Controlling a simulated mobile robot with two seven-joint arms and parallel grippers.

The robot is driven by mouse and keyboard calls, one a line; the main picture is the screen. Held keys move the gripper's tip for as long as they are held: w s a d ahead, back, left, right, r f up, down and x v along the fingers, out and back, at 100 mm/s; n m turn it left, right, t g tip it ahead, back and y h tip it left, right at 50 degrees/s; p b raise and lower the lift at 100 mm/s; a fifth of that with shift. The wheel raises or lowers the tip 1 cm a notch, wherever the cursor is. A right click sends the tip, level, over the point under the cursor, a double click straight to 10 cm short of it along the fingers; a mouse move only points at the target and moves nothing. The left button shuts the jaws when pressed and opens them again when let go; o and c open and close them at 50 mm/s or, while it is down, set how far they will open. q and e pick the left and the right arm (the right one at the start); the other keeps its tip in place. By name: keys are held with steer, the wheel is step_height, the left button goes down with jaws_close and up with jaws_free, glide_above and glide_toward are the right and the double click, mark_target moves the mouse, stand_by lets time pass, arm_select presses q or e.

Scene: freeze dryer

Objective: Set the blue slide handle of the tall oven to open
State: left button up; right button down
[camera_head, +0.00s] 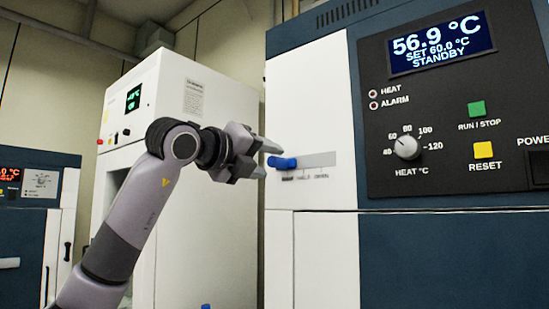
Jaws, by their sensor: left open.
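The tall oven (309,91) fills the right side, with a white left panel and a dark blue body. Its blue slide handle (283,162) sits at the left end of a horizontal grey slot (318,160). Small lettering under the slot ends in what looks like "OPEN" at the right. My left gripper (266,158) is open just left of the handle, its fingertips pointing right towards it, one higher and one lower. I cannot tell whether a finger touches the handle. My right gripper is not in view.
The oven's control panel (450,110) reads 56.9 °C, set 60.0 °C, standby, with a heat knob (406,147), a green button (476,109) and a yellow button (483,150). A white cabinet (190,230) stands behind my left arm. A dark blue unit (28,235) is at far left.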

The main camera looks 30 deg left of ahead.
mark_target(271, 161)
arm_select(q)
steer(key=shift+w+d+p, duration=0.15)
steer(key=shift+w+p, duration=0.15)
steer(key=shift+w, duration=1.25)
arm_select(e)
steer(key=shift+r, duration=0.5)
arm_select(q)
jaws_close()
